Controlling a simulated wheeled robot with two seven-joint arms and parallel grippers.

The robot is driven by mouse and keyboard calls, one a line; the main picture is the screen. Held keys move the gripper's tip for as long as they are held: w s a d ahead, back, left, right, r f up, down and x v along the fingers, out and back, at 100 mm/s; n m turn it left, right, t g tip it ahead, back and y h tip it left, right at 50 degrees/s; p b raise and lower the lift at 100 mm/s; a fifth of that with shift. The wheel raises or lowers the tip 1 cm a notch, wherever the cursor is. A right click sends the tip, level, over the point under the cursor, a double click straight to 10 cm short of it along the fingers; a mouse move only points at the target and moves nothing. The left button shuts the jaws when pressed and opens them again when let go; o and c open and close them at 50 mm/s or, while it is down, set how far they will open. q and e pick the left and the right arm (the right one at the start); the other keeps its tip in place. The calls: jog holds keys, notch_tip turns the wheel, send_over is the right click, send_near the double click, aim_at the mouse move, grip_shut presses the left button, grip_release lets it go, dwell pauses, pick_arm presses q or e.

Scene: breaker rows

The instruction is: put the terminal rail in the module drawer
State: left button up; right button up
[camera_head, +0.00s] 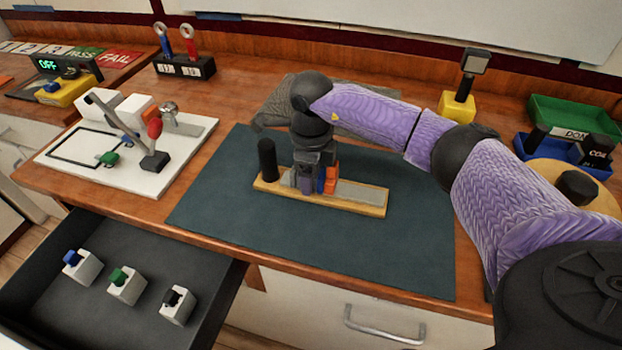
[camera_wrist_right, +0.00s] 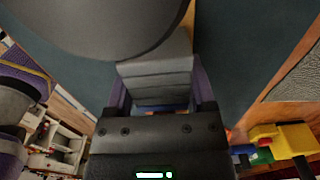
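The terminal rail (camera_head: 362,196) is a light wooden strip with a grey metal top, lying on the dark green mat. A black upright post (camera_head: 267,160) stands at its left end, and blue and orange-red blocks (camera_head: 331,180) sit near its middle. My right gripper (camera_head: 313,178) points down over the middle of the rail, close against these blocks. Its fingertips are largely hidden, and the wrist view does not show clearly what lies between them. The module drawer (camera_head: 218,279) is pulled open at the lower left and holds white blocks with blue, green and dark tops. My left gripper is not in view.
A white board (camera_head: 190,150) with a lever and coloured parts stands left of the mat (camera_head: 235,205). Green (camera_head: 570,115) and blue (camera_head: 545,150) bins are at the right. A yellow-based post (camera_head: 457,108) stands behind my right arm. The mat's front is clear.

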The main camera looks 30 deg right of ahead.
grip_shut()
